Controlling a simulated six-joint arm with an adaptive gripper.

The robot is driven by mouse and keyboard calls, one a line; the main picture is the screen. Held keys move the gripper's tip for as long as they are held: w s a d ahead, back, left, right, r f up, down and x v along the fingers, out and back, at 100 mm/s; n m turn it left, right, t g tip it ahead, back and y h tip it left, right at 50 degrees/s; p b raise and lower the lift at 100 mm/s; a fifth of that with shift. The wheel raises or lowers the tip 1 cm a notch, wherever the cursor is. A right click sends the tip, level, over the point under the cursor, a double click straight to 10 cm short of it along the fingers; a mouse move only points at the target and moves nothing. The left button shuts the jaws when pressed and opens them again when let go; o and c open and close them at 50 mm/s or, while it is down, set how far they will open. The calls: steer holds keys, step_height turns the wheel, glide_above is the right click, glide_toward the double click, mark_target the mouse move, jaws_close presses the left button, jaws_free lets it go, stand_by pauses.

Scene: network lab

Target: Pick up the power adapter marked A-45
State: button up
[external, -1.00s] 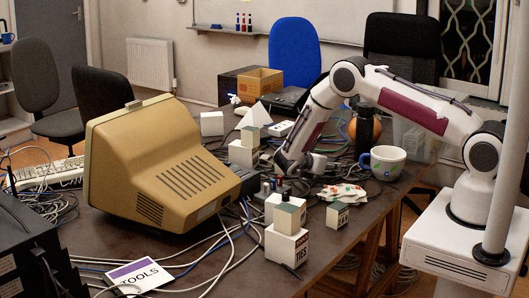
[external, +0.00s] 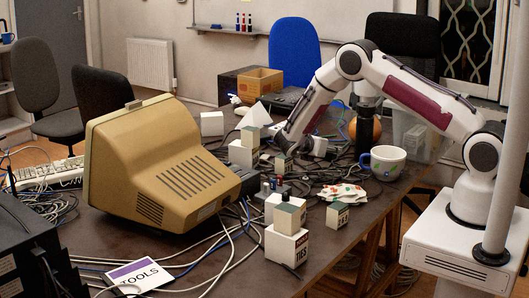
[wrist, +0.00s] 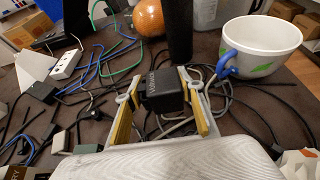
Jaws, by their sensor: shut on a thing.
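My gripper (wrist: 160,92) is shut on a black power adapter (wrist: 162,88), which sits between the yellow-lined fingers in the wrist view. Small pale print shows on the adapter's side, but I cannot read it, so I cannot tell whether it says A-45. In the external view my gripper (external: 288,146) is over the middle of the cluttered table, and the adapter is too small and dark there to make out. Another black block (wrist: 42,91) lies among the cables at the left of the wrist view; its marking is not readable.
A white mug (external: 383,162) stands right of my gripper, with an orange ball (wrist: 149,17) and a black cylinder (wrist: 179,32) behind. A white power strip (wrist: 66,64) and many loose cables lie around. A beige monitor (external: 165,165) and stacked small boxes (external: 287,240) stand nearer the camera.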

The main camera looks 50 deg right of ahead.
steer(key=shift+r, duration=2.1)
